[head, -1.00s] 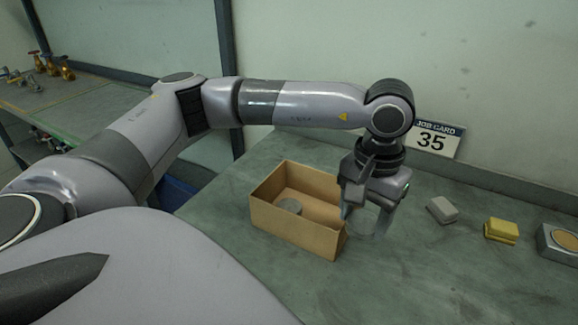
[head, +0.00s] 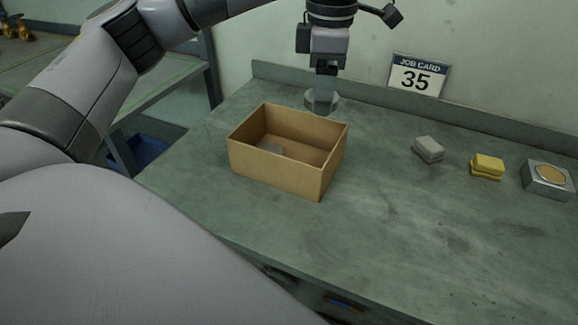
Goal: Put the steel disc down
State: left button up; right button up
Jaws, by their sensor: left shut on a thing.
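My left gripper (head: 325,90) points down and is shut on a steel disc (head: 313,103). The disc shows as a round grey face around the fingertips, behind the far right side of the open cardboard box (head: 277,181). I cannot tell exactly how high it is above the bench. My right gripper is not in view.
A job card reading 35 (head: 417,78) stands at the back. A grey block (head: 428,149), yellow sponges (head: 487,166) and a metal block with a tan round top (head: 547,178) sit at right.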

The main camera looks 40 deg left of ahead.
pick_arm(q)
jog(key=n, duration=0.2)
jog(key=a+r+n, duration=0.1)
jog(key=n, duration=0.1)
jog(key=n+b, duration=0.1)
jog(key=n, duration=0.1)
jog(key=shift+w+a+r, duration=0.15)
jog(key=shift+w+r, duration=0.15)
jog(key=shift+r, duration=0.1)
jog(key=n, duration=0.1)
jog(key=r+n, duration=0.1)
jog(key=n, duration=0.1)
jog(key=a+n+b, duration=0.1)
jog(key=n, duration=0.1)
jog(key=shift+r, duration=0.25)
jog(key=shift+n, duration=0.4)
notch_tip(320, 180, down, 5)
jog(key=shift+r+b, duration=0.2)
jog(key=shift+b, duration=0.6)
send_near(309, 158)
jog(key=s, duration=0.1)
jog(key=s+d+f, duration=0.1)
jog(key=shift+s+d+f, duration=0.25)
jog(key=shift+s+f, duration=0.05)
jog(key=shift+f, duration=2.4)
jog(key=shift+f, duration=0.1)
jog(key=o, duration=1)
jog(key=shift+f, duration=0.1)
jog(key=shift+o, duration=0.3)
